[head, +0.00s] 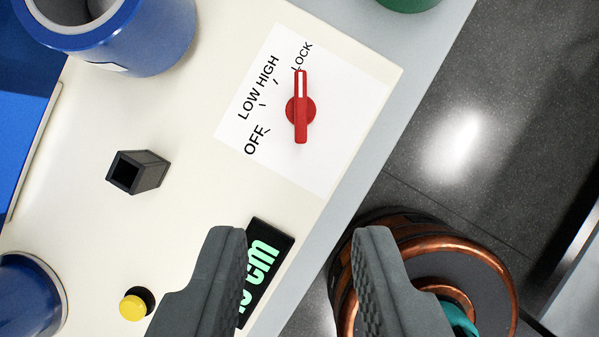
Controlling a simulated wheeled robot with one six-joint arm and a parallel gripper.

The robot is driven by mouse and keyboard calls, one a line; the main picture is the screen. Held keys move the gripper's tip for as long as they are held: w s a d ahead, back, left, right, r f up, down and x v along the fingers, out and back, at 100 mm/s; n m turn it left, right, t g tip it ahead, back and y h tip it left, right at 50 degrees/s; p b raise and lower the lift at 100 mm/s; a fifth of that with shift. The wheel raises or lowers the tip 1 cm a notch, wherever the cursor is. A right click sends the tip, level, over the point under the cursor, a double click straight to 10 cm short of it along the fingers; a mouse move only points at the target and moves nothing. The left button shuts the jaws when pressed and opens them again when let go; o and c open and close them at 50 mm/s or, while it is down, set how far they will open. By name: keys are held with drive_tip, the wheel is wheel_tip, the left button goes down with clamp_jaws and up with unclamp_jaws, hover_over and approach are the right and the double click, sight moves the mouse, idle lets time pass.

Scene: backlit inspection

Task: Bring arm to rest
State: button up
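My gripper (308,240) shows at the bottom of the head view. Its two grey fingers stand wide apart with nothing between them. The fingers are over the panel's right edge, below a red rotary knob (301,108). The knob sits on a white label marked OFF, LOW, HIGH and LOCK. Its white pointer line is at the upper end, near LOCK. The gripper is apart from the knob. The rest of the arm is not in view.
A cream panel (200,195) carries a black square socket (138,172), a yellow button (134,306) and a black display (266,262) partly behind the left finger. Blue cylinders (150,40) stand at left. A copper-coloured round object (485,275) is at lower right, beside dark floor.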

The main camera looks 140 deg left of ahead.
drive_tip(key=s+d+r+n+t+y, duration=0.1)
drive_tip(key=s+t, duration=0.5)
drive_tip(key=s, duration=0.8)
drive_tip(key=s+d+r+n+t+y, duration=0.1)
drive_tip(key=s+d+n+t, duration=0.2)
drive_tip(key=s, duration=1.1)
drive_tip(key=shift+s+d+r+n+t+y, duration=0.2)
drive_tip(key=shift+s+d+n+t+y, duration=0.15)
drive_tip(key=shift+n+t, duration=1.5)
drive_tip(key=shift+m+t, duration=0.45)
